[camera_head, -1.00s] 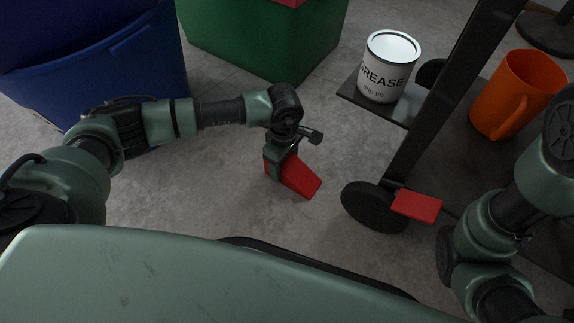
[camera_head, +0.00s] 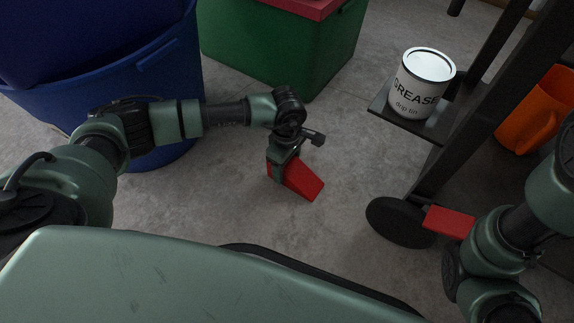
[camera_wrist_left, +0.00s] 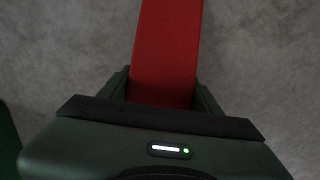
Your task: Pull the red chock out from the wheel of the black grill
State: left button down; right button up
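The red chock (camera_head: 303,182) is a wedge in my left gripper (camera_head: 283,168), at or just above the concrete floor; I cannot tell which. It stands clear to the left of the grill's wheel (camera_head: 398,222). In the left wrist view the chock (camera_wrist_left: 166,50) sits between the two fingers (camera_wrist_left: 160,92), which are closed against its sides. The black grill (camera_head: 470,105) stands at the right, partly cut off. A red pedal-like piece (camera_head: 449,221) sits beside its wheel. My right arm shows at the right edge; its gripper is out of view.
A white grease drip tin (camera_head: 423,85) stands on the grill's low shelf (camera_head: 392,112). An orange mug-like container (camera_head: 535,112) is behind. A blue bin (camera_head: 160,75) and a green box (camera_head: 280,45) stand at the back left. Floor between them and the wheel is bare.

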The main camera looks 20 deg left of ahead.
pick_arm(q)
jog(key=shift+c, duration=1.2)
grip_release()
notch_tip(320, 180, up, 8)
jog(key=p, duration=0.6)
jog(key=shift+f, duration=0.1)
jog(key=shift+s+f, duration=0.1)
